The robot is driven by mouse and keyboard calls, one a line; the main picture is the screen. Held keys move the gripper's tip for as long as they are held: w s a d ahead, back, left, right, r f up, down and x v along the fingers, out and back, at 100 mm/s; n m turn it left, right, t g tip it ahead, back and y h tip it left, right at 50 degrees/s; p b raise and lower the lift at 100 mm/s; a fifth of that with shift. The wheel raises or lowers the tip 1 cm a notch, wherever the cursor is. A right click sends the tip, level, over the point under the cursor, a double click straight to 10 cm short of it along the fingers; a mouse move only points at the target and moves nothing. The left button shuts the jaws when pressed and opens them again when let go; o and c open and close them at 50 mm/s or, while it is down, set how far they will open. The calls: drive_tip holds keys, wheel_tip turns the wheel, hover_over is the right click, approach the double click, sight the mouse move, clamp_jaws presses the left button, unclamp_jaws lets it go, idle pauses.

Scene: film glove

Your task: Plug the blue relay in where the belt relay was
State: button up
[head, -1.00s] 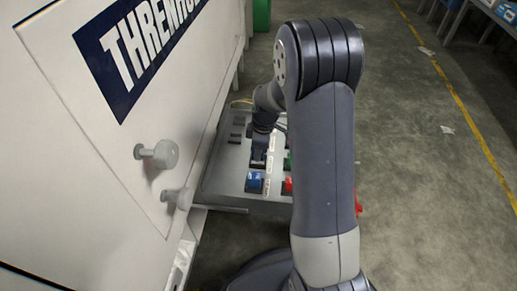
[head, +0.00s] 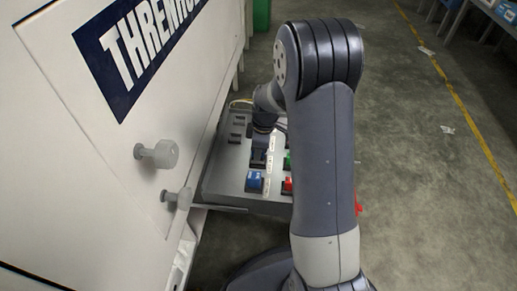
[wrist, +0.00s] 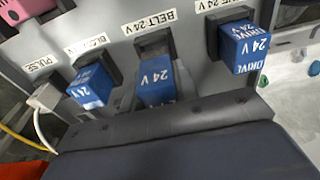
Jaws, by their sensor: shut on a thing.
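In the wrist view a blue 24 V relay (wrist: 156,84) stands at the dark socket (wrist: 154,42) beside the BELT 24 V label (wrist: 150,21). Its lower end is hidden behind my gripper (wrist: 165,124), which is shut on it. The relay lines up with the socket and seems to touch it; I cannot tell whether it is fully seated. In the head view my gripper (head: 261,145) is over the relay panel (head: 229,182), pointing down, with its tips hard to make out.
Blue relays stand in the neighbouring sockets, one on the left (wrist: 91,86) and the DRIVE relay (wrist: 243,48) on the right. A white plug with cables (wrist: 44,98) is at far left. A white cabinet (head: 85,150) stands left of the panel.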

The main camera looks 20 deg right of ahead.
drive_tip(key=shift+f+b, duration=0.7)
drive_tip(key=shift+f, duration=0.3)
drive_tip(key=o, duration=1.2)
drive_tip(key=shift+c, duration=0.2)
drive_tip(key=r+p, duration=0.1)
drive_tip(key=r, duration=0.2)
drive_tip(key=r+p, duration=0.1)
drive_tip(key=r, duration=0.3)
drive_tip(key=d+r+p, duration=0.1)
drive_tip(key=r, duration=0.2)
drive_tip(key=shift+s+d+r+p, duration=0.1)
drive_tip(key=shift+s+r+p, duration=0.15)
drive_tip(key=shift+r+p, duration=0.15)
drive_tip(key=shift+f, duration=0.1)
drive_tip(key=shift+w+a+f+b, duration=0.15)
drive_tip(key=shift+f+b, duration=0.4)
drive_tip(key=shift+f, duration=1.1)
drive_tip(key=shift+a+f+b, duration=0.25)
drive_tip(key=shift+f+b, duration=0.25)
drive_tip(key=shift+f, duration=1.1)
drive_tip(key=shift+w+a+f+b, duration=0.15)
drive_tip(key=shift+f+b, duration=0.4)
drive_tip(key=shift+f, duration=1.1)
drive_tip(key=shift+f, duration=0.1)
